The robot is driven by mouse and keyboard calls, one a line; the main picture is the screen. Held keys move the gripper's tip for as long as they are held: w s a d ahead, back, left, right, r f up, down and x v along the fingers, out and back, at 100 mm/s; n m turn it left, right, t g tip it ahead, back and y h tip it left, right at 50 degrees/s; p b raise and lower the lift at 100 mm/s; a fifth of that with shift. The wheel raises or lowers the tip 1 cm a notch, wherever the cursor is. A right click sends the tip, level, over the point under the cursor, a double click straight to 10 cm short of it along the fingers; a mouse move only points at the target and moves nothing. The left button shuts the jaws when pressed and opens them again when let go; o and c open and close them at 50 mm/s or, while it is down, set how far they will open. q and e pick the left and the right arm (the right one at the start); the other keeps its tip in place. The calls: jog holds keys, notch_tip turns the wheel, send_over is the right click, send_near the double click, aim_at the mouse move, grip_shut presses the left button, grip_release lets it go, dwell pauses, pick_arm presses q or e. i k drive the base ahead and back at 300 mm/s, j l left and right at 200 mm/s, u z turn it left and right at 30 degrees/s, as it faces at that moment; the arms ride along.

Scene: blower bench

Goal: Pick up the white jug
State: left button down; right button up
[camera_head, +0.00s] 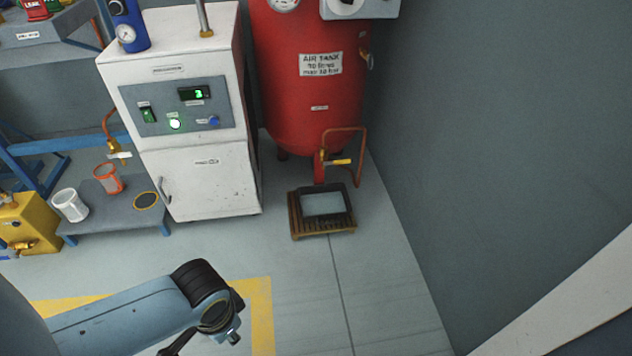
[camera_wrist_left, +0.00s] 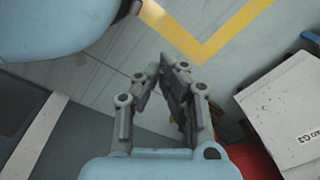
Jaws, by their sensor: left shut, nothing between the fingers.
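The white jug (camera_head: 70,205) stands upright on the left part of a low grey stand (camera_head: 105,217) in the head view. My left arm reaches in from the lower left of the head view, and its wrist is well to the right of the jug and nearer to me. Only a small dark part of the left gripper shows there, at the bottom edge. In the left wrist view my left gripper (camera_wrist_left: 165,70) is shut and empty, with bare floor beyond it. The jug is not seen in that view. My right gripper is not in view.
An orange jug (camera_head: 108,178) and a dark round pad (camera_head: 146,200) share the stand. A yellow unit (camera_head: 30,222) is left of it, a white cabinet (camera_head: 215,178) right. A red air tank (camera_head: 300,110) and a slatted crate (camera_head: 323,230) are farther right. Floor before the stand is clear.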

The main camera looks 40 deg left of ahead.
aim_at(67, 200)
jog(key=k+l, duration=0.25)
jog(key=u, duration=2.8)
